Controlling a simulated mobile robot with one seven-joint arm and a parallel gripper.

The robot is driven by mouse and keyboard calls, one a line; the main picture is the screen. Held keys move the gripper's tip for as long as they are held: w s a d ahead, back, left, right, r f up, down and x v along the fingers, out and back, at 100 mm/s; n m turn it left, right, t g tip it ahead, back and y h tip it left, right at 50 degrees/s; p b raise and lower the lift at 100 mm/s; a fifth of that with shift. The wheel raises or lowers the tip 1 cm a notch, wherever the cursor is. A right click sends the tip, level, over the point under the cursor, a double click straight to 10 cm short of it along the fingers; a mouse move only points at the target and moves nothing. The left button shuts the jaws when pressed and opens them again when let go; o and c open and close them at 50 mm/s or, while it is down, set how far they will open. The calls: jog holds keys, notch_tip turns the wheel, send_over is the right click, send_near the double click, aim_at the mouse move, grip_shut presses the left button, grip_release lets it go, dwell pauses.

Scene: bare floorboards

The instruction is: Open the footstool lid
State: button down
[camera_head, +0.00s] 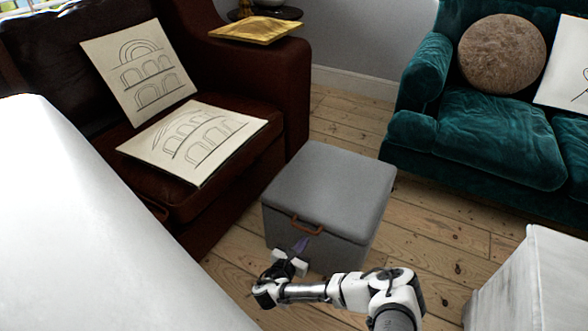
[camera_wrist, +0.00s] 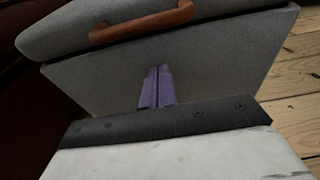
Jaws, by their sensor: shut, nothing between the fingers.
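The footstool is a grey padded box (camera_head: 283,228) on the floorboards in the middle of the head view. Its lid (camera_head: 330,185) looks closed. A brown handle (camera_head: 307,225) sits on the front edge of the lid; the handle also shows at the top of the wrist view (camera_wrist: 145,24). My gripper (camera_head: 301,243), with purple fingers, is just below the handle, in front of the box's front face. In the wrist view the fingers (camera_wrist: 157,87) are together and empty, pointing at the front face below the handle. I cannot tell whether they touch it.
A brown leather sofa (camera_head: 285,80) with flat cushions stands close at the left of the footstool. A teal sofa (camera_head: 500,135) stands at the back right. A white block (camera_head: 535,285) is at the lower right. Bare floor (camera_head: 430,225) lies between.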

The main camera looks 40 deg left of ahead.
aim_at(310, 226)
jog(key=shift+s+r, duration=0.2)
jog(key=shift+r, duration=0.8)
jog(key=shift+s+r, duration=0.15)
jog(key=shift+r, duration=0.8)
jog(key=shift+r+p, duration=0.15)
jog(key=shift+p, duration=0.15)
